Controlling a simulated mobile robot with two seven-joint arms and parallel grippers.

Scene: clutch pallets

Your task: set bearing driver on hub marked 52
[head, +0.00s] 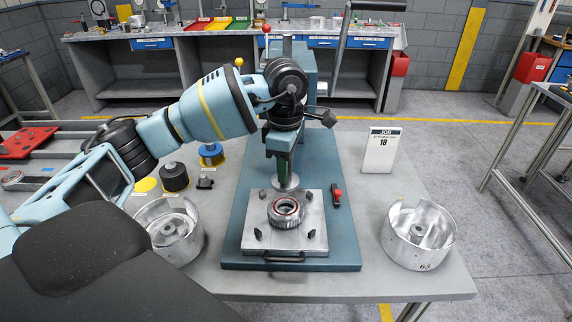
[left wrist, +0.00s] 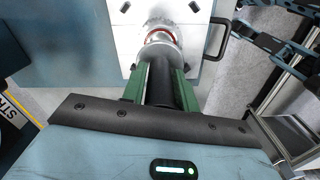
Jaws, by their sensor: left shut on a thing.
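My left gripper (head: 283,152) reaches in from the left over the press. In the left wrist view its green fingers (left wrist: 160,86) are shut on a dark cylinder, the bearing driver (left wrist: 160,82). In the head view the driver is mostly hidden by the gripper. A grey hub with a red ring (head: 286,209) sits on the press plate (head: 258,240), and also shows in the left wrist view (left wrist: 161,40). I cannot read a number on it. The driver appears above or close to it; I cannot tell whether they touch. My right gripper is not identifiable.
A metal drum marked 63 (head: 418,236) stands at right, another drum (head: 170,231) at left. A black part (head: 174,177) and a blue part (head: 211,154) stand near an empty yellow disc (head: 145,185). A sign reading 18 (head: 381,152) stands behind.

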